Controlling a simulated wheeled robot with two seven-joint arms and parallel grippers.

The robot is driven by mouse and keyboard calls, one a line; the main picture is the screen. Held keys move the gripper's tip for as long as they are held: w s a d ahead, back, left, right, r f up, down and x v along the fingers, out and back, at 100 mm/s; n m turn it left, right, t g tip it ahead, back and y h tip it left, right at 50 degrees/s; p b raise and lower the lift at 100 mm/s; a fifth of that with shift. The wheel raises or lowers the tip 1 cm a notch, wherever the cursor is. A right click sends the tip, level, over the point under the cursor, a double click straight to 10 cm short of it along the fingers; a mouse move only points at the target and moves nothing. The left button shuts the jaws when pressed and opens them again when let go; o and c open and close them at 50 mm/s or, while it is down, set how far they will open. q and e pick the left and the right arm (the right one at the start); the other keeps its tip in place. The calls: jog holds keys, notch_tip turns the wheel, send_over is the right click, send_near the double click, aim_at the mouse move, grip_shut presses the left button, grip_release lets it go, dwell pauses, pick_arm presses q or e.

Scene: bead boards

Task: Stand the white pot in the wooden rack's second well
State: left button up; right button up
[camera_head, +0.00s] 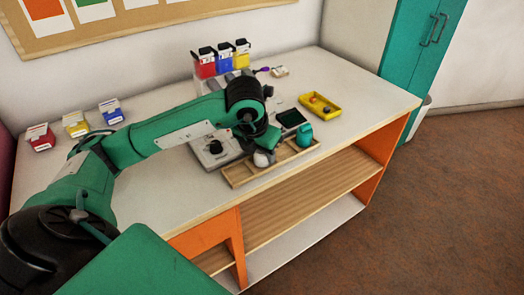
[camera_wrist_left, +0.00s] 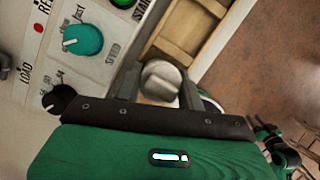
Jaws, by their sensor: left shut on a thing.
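The white pot (camera_head: 262,158) is at the wooden rack, beneath my left gripper (camera_head: 264,149). In the left wrist view the white pot (camera_wrist_left: 161,80) shows its pale round top between the two dark fingers of my left gripper (camera_wrist_left: 160,88), which is shut on it. The wooden rack (camera_head: 234,184) lies along the table's front edge, and part of it (camera_wrist_left: 206,14) shows in the left wrist view. My gripper and the pot hide part of the rack, so I cannot tell whether the pot touches a well floor. My right gripper is not in view.
A teal pot (camera_head: 304,135) stands at the rack's right end. A control panel (camera_wrist_left: 100,65) with a teal knob (camera_wrist_left: 82,40) and a black knob (camera_wrist_left: 60,100) lies behind the rack. A yellow tray (camera_head: 333,108) is to the right. Several colored boxes line the table's back.

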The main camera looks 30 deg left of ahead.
pick_arm(q)
jog(key=o, duration=1.4)
jog(key=shift+o, duration=0.4)
jog(key=shift+d, duration=0.1)
jog(key=shift+a, duration=0.2)
jog(key=shift+c, duration=0.5)
jog(key=shift+r, duration=0.1)
